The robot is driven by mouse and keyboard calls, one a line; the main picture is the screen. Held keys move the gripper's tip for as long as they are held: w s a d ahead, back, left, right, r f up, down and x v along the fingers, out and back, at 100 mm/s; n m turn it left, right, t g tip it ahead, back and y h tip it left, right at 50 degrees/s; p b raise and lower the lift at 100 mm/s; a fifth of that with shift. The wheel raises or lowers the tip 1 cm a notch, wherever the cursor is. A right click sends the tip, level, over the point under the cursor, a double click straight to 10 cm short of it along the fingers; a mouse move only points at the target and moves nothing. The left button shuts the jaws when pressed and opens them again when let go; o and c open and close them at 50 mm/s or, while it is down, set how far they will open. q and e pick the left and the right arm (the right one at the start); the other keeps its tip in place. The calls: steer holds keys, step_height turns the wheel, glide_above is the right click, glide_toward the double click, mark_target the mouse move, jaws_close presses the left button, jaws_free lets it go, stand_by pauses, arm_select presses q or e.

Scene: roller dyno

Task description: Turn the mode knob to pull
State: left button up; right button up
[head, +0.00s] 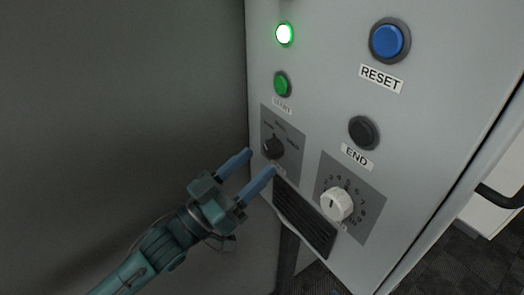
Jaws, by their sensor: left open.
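The mode knob (273,148) is a small black knob on a dark grey plate (291,151) at the left of the light grey panel. Small labels sit around the knob, too small to read surely. My left gripper (261,167) is open, with two blue fingers. Its fingertips are close to the knob in the picture, one to its left and one just below it. I cannot tell whether either finger touches the knob. My right gripper is not in view.
A white numbered dial (337,204) is to the right. A black vent grille (304,217) lies below the knob. The panel also has a green START button (282,84), a lit green lamp (285,34), a blue RESET button (387,41) and a black END button (364,132).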

mark_target(273, 149)
arm_select(q)
steer(key=shift+x, duration=1.45)
